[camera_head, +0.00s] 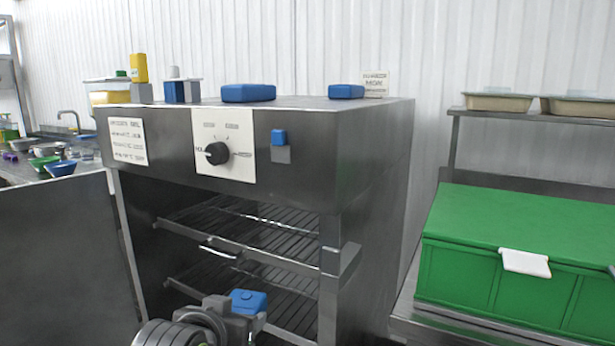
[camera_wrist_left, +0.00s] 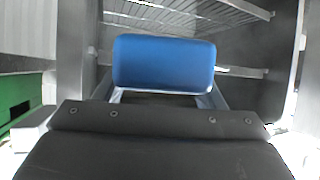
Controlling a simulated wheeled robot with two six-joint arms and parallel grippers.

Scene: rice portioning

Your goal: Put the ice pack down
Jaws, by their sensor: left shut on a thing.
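A blue ice pack (camera_head: 249,301) is held in my left gripper (camera_head: 243,318), low in front of the open steel cabinet (camera_head: 376,160). The left wrist view shows the blue pack (camera_wrist_left: 164,62) between the two fingers, with wire racks behind it. Two more blue packs, a larger one (camera_head: 248,93) and a smaller one (camera_head: 346,91), lie on the cabinet's top. My right gripper is not in view.
Wire racks (camera_head: 262,239) fill the cabinet. A green crate (camera_head: 515,262) with a white latch stands at the right. Pans (camera_head: 498,102) sit on a shelf behind it. Bowls (camera_head: 60,168) stand on the left counter. The cabinet top has free room between the blue packs.

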